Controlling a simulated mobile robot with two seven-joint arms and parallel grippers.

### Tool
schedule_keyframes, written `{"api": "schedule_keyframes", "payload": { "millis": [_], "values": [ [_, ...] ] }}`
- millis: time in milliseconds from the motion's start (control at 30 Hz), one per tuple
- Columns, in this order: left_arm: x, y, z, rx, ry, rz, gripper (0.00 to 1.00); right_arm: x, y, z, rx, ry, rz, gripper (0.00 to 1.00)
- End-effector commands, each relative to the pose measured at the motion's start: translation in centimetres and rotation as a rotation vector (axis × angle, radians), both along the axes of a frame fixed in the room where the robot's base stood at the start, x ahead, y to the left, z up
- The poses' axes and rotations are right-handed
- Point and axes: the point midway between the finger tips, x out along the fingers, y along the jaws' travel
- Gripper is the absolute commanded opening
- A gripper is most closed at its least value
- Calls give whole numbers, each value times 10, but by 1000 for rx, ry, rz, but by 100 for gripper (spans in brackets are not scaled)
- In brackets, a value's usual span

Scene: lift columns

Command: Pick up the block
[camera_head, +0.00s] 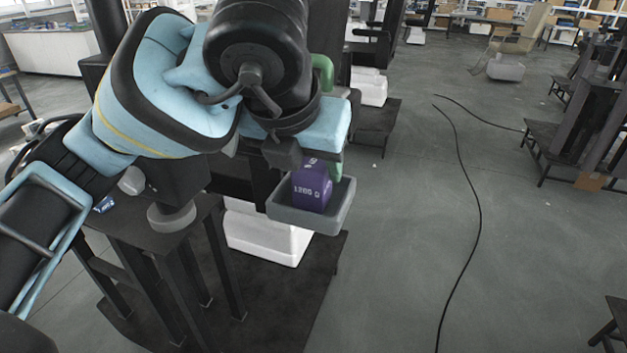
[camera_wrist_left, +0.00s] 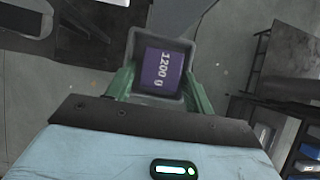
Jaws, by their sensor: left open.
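The block (camera_head: 311,189) is purple with "1200 g" in white on its side. It sits in a small grey tray (camera_head: 313,219) on the lift column, and its top is partly hidden by my left gripper in the head view. My left gripper (camera_head: 318,170) is just above the block, with its green fingers pointing down. In the left wrist view the block (camera_wrist_left: 161,70) lies between the two open green fingers (camera_wrist_left: 160,88), inside the tray's rim (camera_wrist_left: 133,45). I cannot tell whether the fingers touch it. My right gripper is in neither view.
A black stand (camera_head: 165,240) with a round grey disc (camera_head: 171,216) is left of the tray. White blocks (camera_head: 268,238) rest on a dark base plate below. A black cable (camera_head: 476,200) runs along the open floor at the right.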

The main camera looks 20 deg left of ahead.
Motion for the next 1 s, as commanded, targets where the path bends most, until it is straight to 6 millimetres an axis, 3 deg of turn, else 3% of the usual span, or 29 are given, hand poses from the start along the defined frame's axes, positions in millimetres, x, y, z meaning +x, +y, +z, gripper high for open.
{"api": "schedule_keyframes", "payload": {
  "millis": [333, 667, 1000],
  "values": [
    [23, 0, -36, 1, 2, 0, 53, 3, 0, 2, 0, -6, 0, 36],
    [26, 0, -42, 0, -2, 0, 53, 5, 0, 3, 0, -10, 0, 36],
    [26, 0, -42, 0, -2, 0, 11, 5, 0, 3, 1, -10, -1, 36]
  ]
}}
